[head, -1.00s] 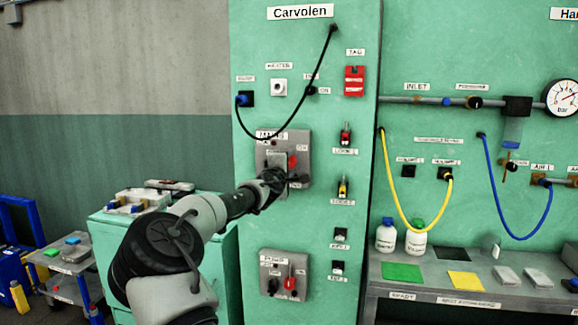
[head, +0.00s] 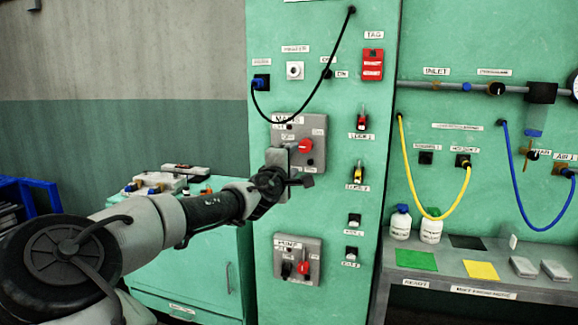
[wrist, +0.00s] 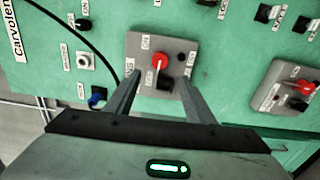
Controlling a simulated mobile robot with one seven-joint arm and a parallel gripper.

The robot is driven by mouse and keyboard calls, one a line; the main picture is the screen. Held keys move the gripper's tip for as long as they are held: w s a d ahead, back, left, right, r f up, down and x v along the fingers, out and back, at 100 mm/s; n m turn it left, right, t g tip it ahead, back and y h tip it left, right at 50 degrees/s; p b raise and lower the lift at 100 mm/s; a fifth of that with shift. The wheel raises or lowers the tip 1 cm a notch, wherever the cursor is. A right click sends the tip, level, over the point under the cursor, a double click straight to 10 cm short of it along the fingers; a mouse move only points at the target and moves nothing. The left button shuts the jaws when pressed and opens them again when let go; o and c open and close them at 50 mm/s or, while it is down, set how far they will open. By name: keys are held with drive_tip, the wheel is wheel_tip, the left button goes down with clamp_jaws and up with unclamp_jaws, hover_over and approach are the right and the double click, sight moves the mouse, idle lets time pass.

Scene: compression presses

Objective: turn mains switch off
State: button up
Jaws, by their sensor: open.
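The mains switch is a grey box (head: 318,152) on the green panel, with a red knob (head: 305,146) and small labels. In the wrist view the box (wrist: 140,45) is straight ahead, and its red knob (wrist: 159,60) shows just beyond and between the fingertips. A pale bar runs from the knob toward the gripper side. My gripper (head: 288,172) covers the lower left of the box in the head view. In the wrist view my gripper (wrist: 160,78) is open, one finger on each side, with nothing held. Whether a finger touches the knob I cannot tell.
A second grey box with a red knob (head: 304,268) sits below on the panel. A black cable (head: 300,118) hangs in a loop above the mains box. A red tag holder (head: 372,65) and small locks are at its right. A green cabinet (head: 185,268) stands at the left.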

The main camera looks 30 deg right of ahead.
drive_tip(key=shift+v, duration=1.75)
